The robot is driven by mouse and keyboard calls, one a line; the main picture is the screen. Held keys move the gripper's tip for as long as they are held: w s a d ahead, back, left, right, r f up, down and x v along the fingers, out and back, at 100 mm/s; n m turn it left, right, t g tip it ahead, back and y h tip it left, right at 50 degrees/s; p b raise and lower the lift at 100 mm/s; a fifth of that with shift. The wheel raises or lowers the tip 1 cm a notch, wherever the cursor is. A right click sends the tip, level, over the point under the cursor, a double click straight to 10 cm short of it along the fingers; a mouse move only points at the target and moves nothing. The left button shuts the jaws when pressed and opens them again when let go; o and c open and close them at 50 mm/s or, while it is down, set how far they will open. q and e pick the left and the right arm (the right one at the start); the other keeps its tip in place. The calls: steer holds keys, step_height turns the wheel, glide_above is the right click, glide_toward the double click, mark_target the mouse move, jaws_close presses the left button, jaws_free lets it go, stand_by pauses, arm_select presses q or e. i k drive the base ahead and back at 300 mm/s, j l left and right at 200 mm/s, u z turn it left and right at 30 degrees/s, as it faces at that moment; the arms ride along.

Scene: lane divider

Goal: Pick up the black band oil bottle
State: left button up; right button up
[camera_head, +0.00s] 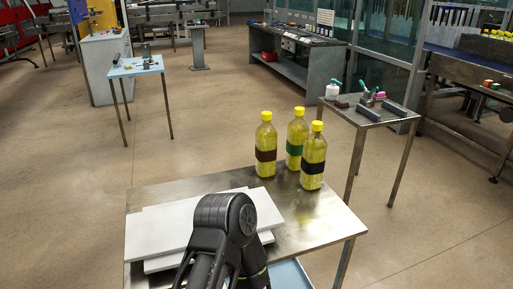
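The black band oil bottle (313,156) stands upright near the right end of the metal table (322,212). It is yellow with a yellow cap and a black band round its middle. A green band bottle (297,138) stands just behind it to the left. A dark red-brown band bottle (266,145) stands further left, a little apart. A black part of my arm rises from the bottom edge in front of the table. No fingertips of either gripper show.
White flat boards (165,228) lie stacked on the table's left part, partly hidden by my arm. A side table (362,118) with a white bottle and small items stands behind right.

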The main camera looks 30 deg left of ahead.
mark_target(315, 149)
steer(key=i+l+u, duration=0.2)
steer(key=l+u, duration=0.2)
steer(key=l, duration=0.3)
steer(key=i+l+u, duration=0.15)
steer(key=l+u, duration=0.25)
steer(key=l, duration=0.35)
steer(key=l+u, duration=0.45)
steer(key=l, duration=0.3)
